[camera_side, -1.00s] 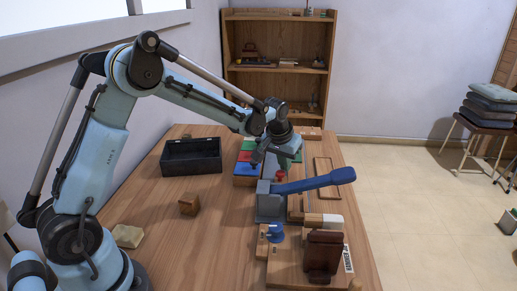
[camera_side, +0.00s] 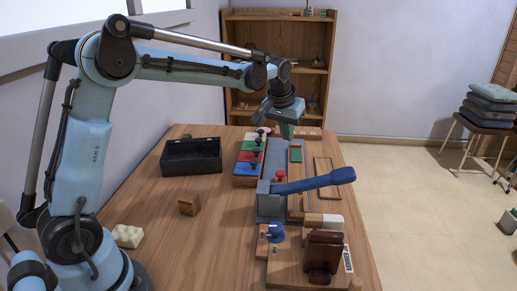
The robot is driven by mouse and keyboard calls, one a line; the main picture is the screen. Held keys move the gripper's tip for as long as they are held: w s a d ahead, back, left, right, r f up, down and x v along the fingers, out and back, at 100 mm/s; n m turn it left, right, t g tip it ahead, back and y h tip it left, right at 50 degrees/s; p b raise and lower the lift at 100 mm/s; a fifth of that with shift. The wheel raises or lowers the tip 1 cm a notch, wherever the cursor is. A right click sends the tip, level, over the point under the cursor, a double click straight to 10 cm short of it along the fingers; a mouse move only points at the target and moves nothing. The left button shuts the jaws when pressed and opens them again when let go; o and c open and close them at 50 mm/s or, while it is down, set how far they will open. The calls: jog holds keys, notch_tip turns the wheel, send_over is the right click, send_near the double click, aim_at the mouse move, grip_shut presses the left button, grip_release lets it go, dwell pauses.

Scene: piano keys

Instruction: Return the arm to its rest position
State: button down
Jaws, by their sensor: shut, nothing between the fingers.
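My gripper (camera_side: 287,131) hangs from the wrist in the side view, fingers pointing down, shut and empty. It is raised above the far part of the table, behind the colored keys and apart from them. The row of keys (camera_side: 247,169) shows white, green, red and blue blocks with small dark knobs. My arm reaches across from the left, its forearm nearly level. The fingertips are small and dark in this view.
A blue lever (camera_side: 315,183) on a grey base, a red button (camera_side: 280,175) and a blue knob (camera_side: 275,232) stand at the right. An open black box (camera_side: 191,157), a wooden cube (camera_side: 188,206) and a pale block (camera_side: 127,236) lie left. Bare table (camera_side: 215,235) shows between.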

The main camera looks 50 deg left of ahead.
jog(key=shift+s+r, duration=0.15)
jog(key=shift+r, duration=0.15)
jog(key=s+d+r+m+t, duration=0.1)
jog(key=s+d+r, duration=0.1)
jog(key=s, duration=0.3)
jog(key=s+d+r+m, duration=0.1)
jog(key=s+d+r, duration=0.1)
jog(key=s, duration=0.4)
jog(key=s+d+f+t, duration=0.1)
jog(key=s+f, duration=0.1)
jog(key=s, duration=0.4)
jog(key=s+d+f+m+t+h, duration=0.1)
jog(key=s+d+f, duration=0.1)
jog(key=s, duration=0.4)
jog(key=shift+d+f+m, duration=0.3)
jog(key=shift+f, duration=0.2)
